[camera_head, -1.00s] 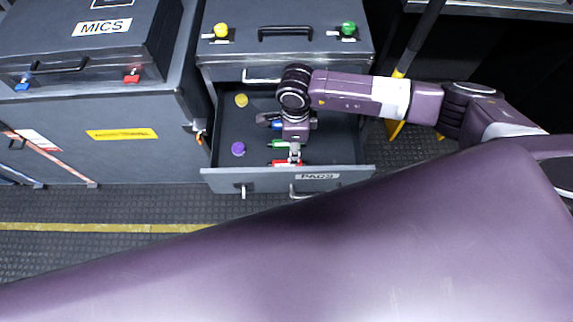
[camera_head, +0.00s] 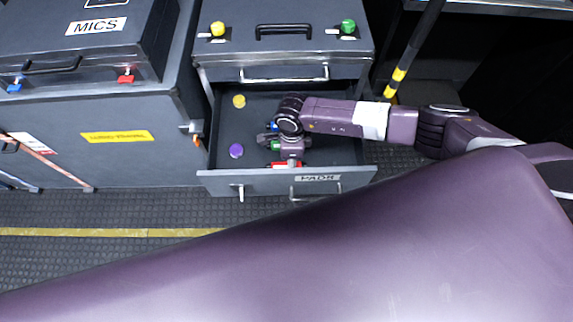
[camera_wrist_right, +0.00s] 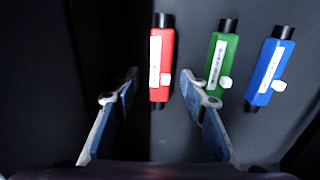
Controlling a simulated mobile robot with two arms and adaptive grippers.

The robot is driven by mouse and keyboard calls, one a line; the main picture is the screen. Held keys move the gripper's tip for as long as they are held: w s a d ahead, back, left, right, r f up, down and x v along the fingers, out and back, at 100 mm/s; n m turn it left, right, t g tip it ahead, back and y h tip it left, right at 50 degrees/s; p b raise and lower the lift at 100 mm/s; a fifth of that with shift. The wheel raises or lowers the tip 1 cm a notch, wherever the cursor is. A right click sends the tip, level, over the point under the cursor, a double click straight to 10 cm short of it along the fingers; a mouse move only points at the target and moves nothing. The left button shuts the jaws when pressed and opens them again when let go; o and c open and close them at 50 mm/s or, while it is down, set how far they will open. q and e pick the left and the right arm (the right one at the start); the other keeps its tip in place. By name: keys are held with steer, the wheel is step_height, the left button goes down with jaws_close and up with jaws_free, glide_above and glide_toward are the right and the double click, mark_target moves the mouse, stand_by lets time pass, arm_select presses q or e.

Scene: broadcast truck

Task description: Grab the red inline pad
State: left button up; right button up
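The red inline pad (camera_wrist_right: 161,66) lies in the drawer, with black ends and a white label. It shows between and beyond the fingers of my open right gripper (camera_wrist_right: 160,88), closer to the right finger, and nothing is held. In the head view the red pad (camera_head: 285,165) lies near the drawer's front panel, partly hidden by my right gripper (camera_head: 291,162). A green pad (camera_wrist_right: 220,62) and a blue pad (camera_wrist_right: 270,70) lie to its right in the wrist view. My left gripper is not in view.
The open drawer (camera_head: 225,184) also holds a yellow round piece (camera_head: 239,101) and a purple round piece (camera_head: 236,151). Its front panel is close to the red pad. A cabinet with a MICS case (camera_head: 105,50) stands at the left.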

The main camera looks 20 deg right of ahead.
steer(key=shift+f, duration=0.1)
steer(key=shift+c, duration=0.3)
jaws_close()
